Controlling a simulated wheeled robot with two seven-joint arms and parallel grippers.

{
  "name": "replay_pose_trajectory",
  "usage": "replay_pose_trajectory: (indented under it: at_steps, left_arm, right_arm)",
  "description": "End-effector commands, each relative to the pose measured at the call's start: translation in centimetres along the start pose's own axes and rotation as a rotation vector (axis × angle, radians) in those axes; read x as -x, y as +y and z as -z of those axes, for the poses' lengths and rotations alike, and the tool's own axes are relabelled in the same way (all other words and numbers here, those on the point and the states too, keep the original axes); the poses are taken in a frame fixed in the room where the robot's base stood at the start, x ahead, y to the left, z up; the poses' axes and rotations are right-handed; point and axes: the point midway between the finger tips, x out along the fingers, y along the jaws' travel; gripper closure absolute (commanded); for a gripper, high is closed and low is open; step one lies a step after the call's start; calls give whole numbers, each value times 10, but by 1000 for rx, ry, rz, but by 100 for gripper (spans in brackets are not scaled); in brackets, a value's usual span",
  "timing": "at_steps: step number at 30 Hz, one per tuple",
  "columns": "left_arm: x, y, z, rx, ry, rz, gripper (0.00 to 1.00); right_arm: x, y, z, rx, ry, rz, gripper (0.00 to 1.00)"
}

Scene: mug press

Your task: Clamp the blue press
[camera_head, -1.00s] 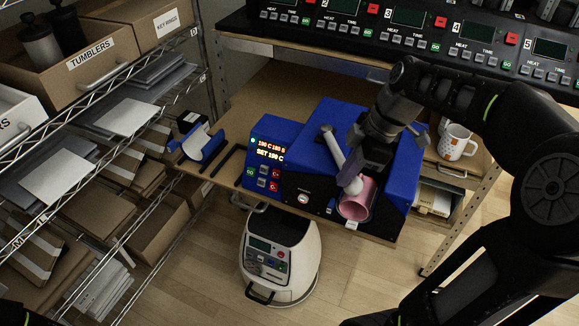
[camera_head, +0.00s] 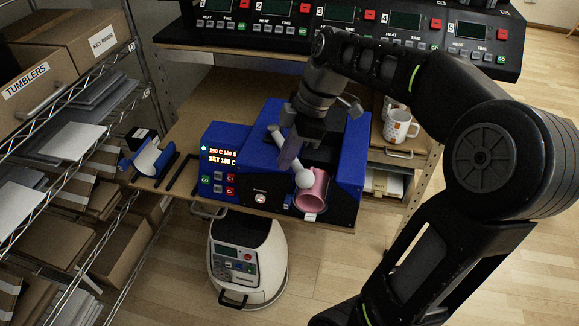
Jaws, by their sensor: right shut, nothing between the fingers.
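The blue press (camera_head: 345,150) stands on the wooden bench. Its control box (camera_head: 221,160) has a lit display and buttons. A pink mug (camera_head: 315,196) sits in the press opening, mouth facing the front. The press's grey lever (camera_head: 292,153) slants down to a round pale knob (camera_head: 304,178) just above the mug. My right gripper (camera_head: 288,157) is shut and empty over the press, beside the lever and close to its knob. It hides part of the lever and press, so I cannot tell whether it touches the lever. My left gripper is out of view.
A blue curved attachment (camera_head: 150,160) lies on the bench at left. White mugs with orange dots (camera_head: 400,127) stand on the right. A row of black control units (camera_head: 400,35) is behind. A white machine (camera_head: 247,262) stands on the floor. Shelves with boxes fill the left side.

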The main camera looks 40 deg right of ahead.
Motion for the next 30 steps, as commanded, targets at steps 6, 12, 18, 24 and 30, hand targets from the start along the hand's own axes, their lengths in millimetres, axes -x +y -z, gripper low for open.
replay_pose_trajectory:
  at_steps: [6, 12, 18, 24, 30]
  left_arm:
    - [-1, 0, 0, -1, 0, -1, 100]
    - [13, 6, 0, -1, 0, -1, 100]
    - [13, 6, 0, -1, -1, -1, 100]
    - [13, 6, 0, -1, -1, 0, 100]
    - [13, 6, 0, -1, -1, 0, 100]
  right_arm:
    - [44, 3, 1, 2, 1, 0, 100]
    - [69, 4, 2, 2, 1, 3, 100]
    - [71, 4, 1, 2, 1, 4, 100]
    - [70, 4, 1, 3, 1, 4, 100]
    - [70, 4, 1, 3, 1, 4, 100]
